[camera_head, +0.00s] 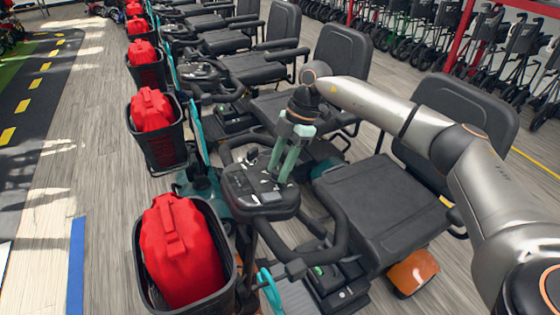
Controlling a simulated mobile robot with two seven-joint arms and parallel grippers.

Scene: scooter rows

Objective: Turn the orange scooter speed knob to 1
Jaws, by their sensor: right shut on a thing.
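The orange scooter shows an orange rear fender (412,272), a black seat (385,205) and a dark control console (262,200) on its tiller. My right gripper (279,176) reaches in from the right and points down at the console, its green fingers close together at the panel's upper right part. It is shut on the speed knob, which the fingertips hide. I cannot read the knob's setting or the numbers around it. My left gripper is not in view.
A black basket (226,290) with a red bag (180,250) stands in front of the console. Black handlebar loops (340,235) surround the tiller. More scooters with red bags (152,108) line up behind. Folded wheelchairs (520,50) stand at the upper right. Bare floor (105,200) lies at left.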

